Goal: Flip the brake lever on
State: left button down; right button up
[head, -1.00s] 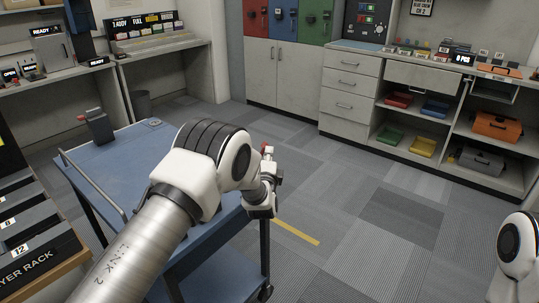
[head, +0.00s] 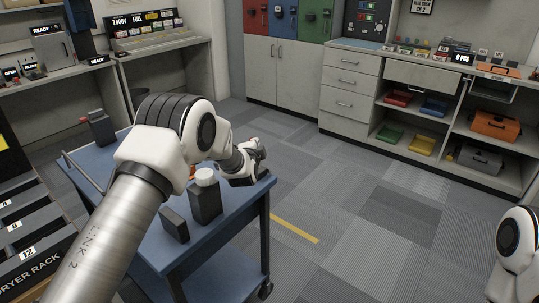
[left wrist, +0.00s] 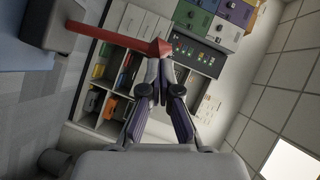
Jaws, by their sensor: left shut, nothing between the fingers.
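A red bar (left wrist: 105,36) with a wider red end shows in the left wrist view. My left gripper (left wrist: 160,72) is shut and empty. In the head view the left gripper (head: 258,152) is over the far right end of the blue cart (head: 238,205). My right gripper is out of view.
Two dark blocks, one with a white cap (head: 206,177) and a smaller one (head: 173,226), stand on the cart. A dark block with a red knob (head: 99,127) stands at its far left. The dryer rack (head: 30,240) is at the left. Carpet right of the cart is clear.

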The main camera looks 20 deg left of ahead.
pick_arm(q)
jog(key=shift+w+a+n+g+h, duration=0.15)
jog(key=shift+w+a+n+g, duration=0.15)
jog(key=shift+a, duration=0.65)
jog(key=shift+w+a+n+g+h, duration=0.2)
jog(key=shift+w+a+n, duration=0.2)
jog(key=shift+a, duration=0.5)
notch_tip(320, 180, up, 10)
jog(key=shift+f, duration=0.1)
